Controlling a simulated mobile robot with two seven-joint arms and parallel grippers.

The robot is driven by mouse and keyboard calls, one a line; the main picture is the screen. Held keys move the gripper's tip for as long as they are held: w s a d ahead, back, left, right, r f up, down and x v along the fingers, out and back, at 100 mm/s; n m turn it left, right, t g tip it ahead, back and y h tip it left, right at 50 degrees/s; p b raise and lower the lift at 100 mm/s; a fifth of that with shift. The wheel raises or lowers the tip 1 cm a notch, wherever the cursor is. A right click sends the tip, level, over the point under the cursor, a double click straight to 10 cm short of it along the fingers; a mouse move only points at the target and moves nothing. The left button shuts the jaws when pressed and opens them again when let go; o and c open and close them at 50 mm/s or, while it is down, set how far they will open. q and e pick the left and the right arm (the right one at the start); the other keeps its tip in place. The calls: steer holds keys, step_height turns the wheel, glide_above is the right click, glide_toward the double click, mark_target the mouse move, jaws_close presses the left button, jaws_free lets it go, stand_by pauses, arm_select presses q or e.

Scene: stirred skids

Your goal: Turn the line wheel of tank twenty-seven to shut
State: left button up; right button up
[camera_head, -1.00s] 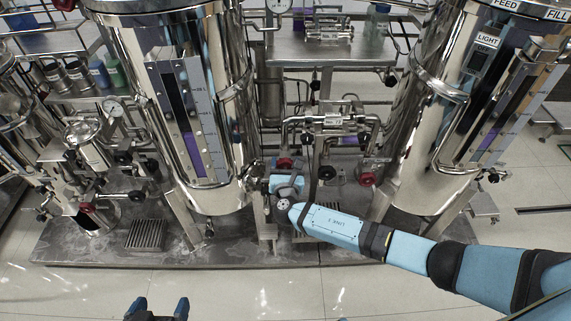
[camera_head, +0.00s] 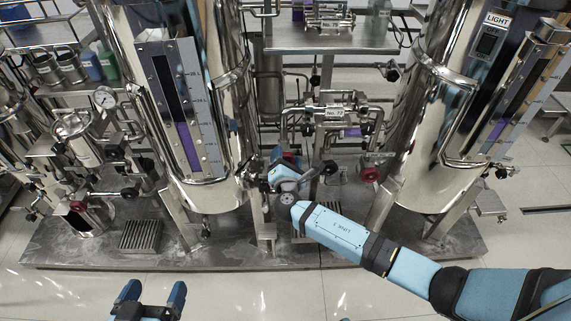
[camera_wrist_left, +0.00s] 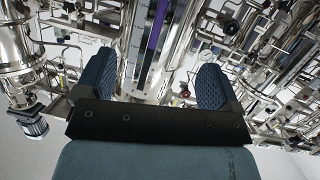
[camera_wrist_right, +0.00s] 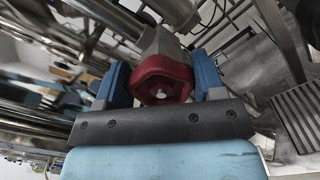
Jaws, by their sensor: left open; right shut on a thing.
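A red line wheel (camera_wrist_right: 163,80) sits between the two fingers of my right gripper (camera_wrist_right: 163,88) in the right wrist view. The gripper is shut on it. In the head view my right gripper (camera_head: 279,164) is low between the two large tanks, tilted, and mostly covers this wheel. A number plate (camera_head: 335,112) is on the pipework just above; its digits are too small to read surely. My left gripper (camera_head: 150,290) is open and empty over the floor at the front; its spread fingers also show in the left wrist view (camera_wrist_left: 155,85).
Large steel tanks stand left (camera_head: 205,120) and right (camera_head: 440,130) of my right gripper. Another red wheel (camera_head: 369,173) is to its right, and one (camera_head: 77,206) is at the far left. The front floor (camera_head: 240,295) is clear.

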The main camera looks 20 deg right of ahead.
steer(key=m+b, duration=0.1)
steer(key=m, duration=0.1)
steer(key=m+b, duration=0.1)
steer(key=b, duration=0.1)
steer(key=m+b, duration=0.1)
steer(key=m, duration=0.1)
steer(key=shift+d+f+m+b, duration=0.15)
steer(key=shift+f+m+b, duration=0.15)
steer(key=shift+f+b, duration=0.05)
steer(key=shift+m+b, duration=0.35)
steer(key=shift+m, duration=0.05)
arm_select(q)
steer(key=d+r+t+h+b, duration=0.2)
steer(key=d+r+h, duration=0.1)
steer(key=d+r, duration=0.1)
steer(key=shift+w+r+t+h, duration=0.3)
steer(key=shift+w+r+t, duration=0.15)
steer(key=shift+r, duration=0.1)
arm_select(e)
steer(key=shift+r+m, duration=0.1)
steer(key=shift+m, duration=1.1)
steer(key=o, duration=0.9)
arm_select(q)
steer(key=shift+s+a, duration=0.1)
arm_select(e)
steer(key=shift+s, duration=0.15)
